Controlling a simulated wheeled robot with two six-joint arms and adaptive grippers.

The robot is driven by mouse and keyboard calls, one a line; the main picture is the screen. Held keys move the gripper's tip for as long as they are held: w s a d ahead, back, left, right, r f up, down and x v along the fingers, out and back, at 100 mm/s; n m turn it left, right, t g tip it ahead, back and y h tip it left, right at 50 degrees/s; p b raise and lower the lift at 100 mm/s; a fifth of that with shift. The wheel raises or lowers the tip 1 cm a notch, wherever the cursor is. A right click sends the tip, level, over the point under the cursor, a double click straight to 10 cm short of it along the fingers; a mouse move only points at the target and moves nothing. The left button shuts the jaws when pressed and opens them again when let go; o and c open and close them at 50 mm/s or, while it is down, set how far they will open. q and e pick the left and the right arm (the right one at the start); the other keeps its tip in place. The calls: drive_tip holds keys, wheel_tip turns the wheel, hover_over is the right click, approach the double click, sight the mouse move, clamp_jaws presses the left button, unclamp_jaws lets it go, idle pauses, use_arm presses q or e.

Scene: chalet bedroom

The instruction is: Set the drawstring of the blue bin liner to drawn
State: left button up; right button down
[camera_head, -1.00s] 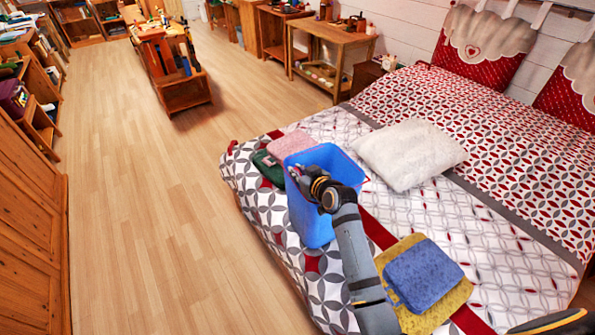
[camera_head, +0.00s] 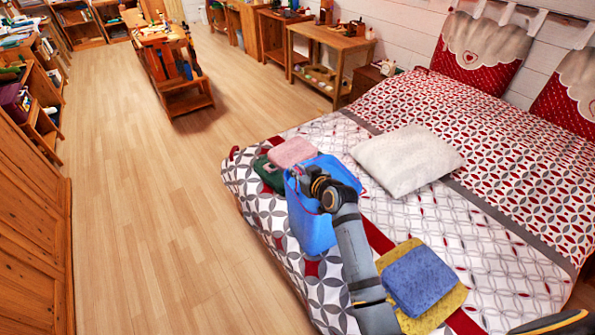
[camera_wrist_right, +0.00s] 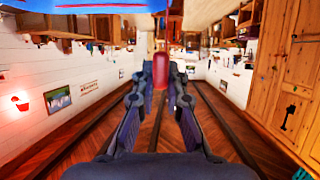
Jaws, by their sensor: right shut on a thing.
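The blue bin liner (camera_head: 312,230) stands upright on the foot of the patterned bed. My arm hides part of the liner's top. My left gripper is not in view.
A pink folded cloth (camera_head: 292,152) and a green one (camera_head: 269,174) lie behind the liner. A white pillow (camera_head: 406,160) is to its right. A blue pad (camera_head: 419,280) lies on a yellow one (camera_head: 450,302) nearer me. The wooden floor (camera_head: 150,230) at left is clear.

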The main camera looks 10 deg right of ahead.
drive_tip(key=shift+w+f, duration=0.1)
drive_tip(key=shift+f, duration=0.05)
drive_tip(key=c, duration=1.4)
unclamp_jaws()
drive_tip(key=shift+o, duration=0.2)
drive_tip(key=v, duration=1.2)
